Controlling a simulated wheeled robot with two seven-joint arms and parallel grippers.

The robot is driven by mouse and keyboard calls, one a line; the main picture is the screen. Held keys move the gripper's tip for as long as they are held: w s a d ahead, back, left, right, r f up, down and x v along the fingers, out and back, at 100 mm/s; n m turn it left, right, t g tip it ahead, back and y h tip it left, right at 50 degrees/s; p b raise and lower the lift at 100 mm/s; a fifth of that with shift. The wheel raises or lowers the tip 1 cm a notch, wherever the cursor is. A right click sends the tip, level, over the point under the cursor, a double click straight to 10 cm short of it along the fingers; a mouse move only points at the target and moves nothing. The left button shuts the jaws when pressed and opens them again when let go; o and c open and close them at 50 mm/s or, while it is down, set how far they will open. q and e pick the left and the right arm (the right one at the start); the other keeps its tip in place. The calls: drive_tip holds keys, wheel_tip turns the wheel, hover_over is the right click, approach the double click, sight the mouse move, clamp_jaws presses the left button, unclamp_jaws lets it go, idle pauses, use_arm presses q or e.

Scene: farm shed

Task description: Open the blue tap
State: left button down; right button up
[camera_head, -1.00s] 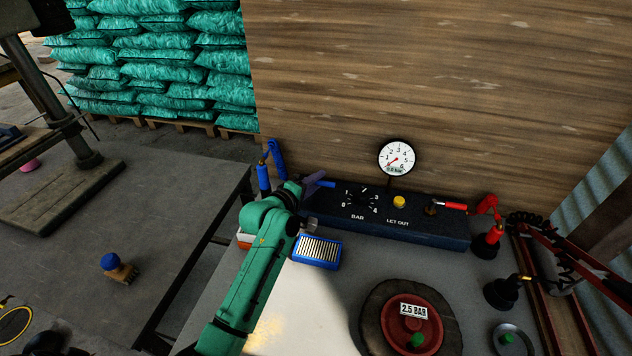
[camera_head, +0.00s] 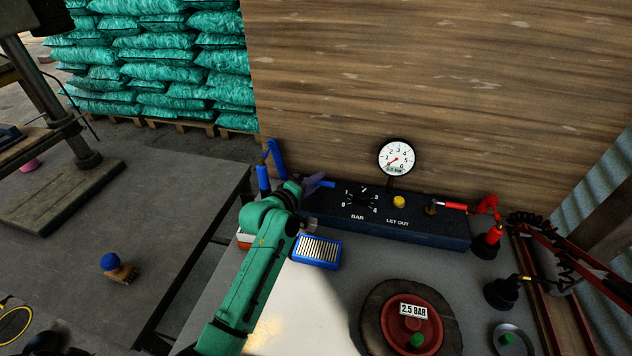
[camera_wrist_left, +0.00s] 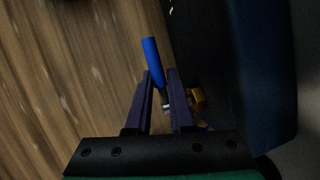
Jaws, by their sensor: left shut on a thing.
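The blue tap's lever handle (camera_wrist_left: 151,60) shows in the left wrist view between the two fingers of my left gripper (camera_wrist_left: 160,80), which is shut on it. The brass tap body (camera_wrist_left: 197,97) sits beside the right finger. In the head view my left gripper (camera_head: 316,184) is at the left end of the dark control box, and the tip of the blue handle (camera_head: 328,184) sticks out just past it. My gripper and arm hide the rest of the tap there. My right gripper is not in view.
The dark control box (camera_head: 440,232) carries a dial, a yellow button (camera_head: 399,201) and a red-handled tap (camera_head: 454,206). A pressure gauge (camera_head: 397,157) stands above it. A blue hose (camera_head: 277,158) rises behind my gripper. The wooden wall (camera_head: 440,70) is close behind.

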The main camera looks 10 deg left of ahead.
use_arm(q)
drive_tip(key=shift+f, duration=0.2)
idle(0.6)
drive_tip(key=shift+s+a+f+m+g+h+b, duration=0.1)
drive_tip(key=shift+s+f+m+g+h+b, duration=0.1)
drive_tip(key=shift+m+g+h+b, duration=0.45)
drive_tip(key=m+g+h+b, duration=0.1)
drive_tip(key=h+b, duration=0.1)
drive_tip(key=m+g+h+b, duration=0.1)
drive_tip(key=m+h+b, duration=0.1)
drive_tip(key=b, duration=0.1)
drive_tip(key=shift+s+a+f+m+b, duration=0.1)
drive_tip(key=shift+s+m+b, duration=0.15)
drive_tip(key=shift+s+b, duration=0.1)
drive_tip(key=shift+s+r+m+g+h+b, duration=0.2)
drive_tip(key=shift+r+m+g+h+b, duration=0.1)
drive_tip(key=shift+m+g+h+b, duration=0.45)
drive_tip(key=c, duration=1.1)
unclamp_jaws()
drive_tip(key=shift+r, duration=0.1)
drive_tip(key=shift+a, duration=0.1)
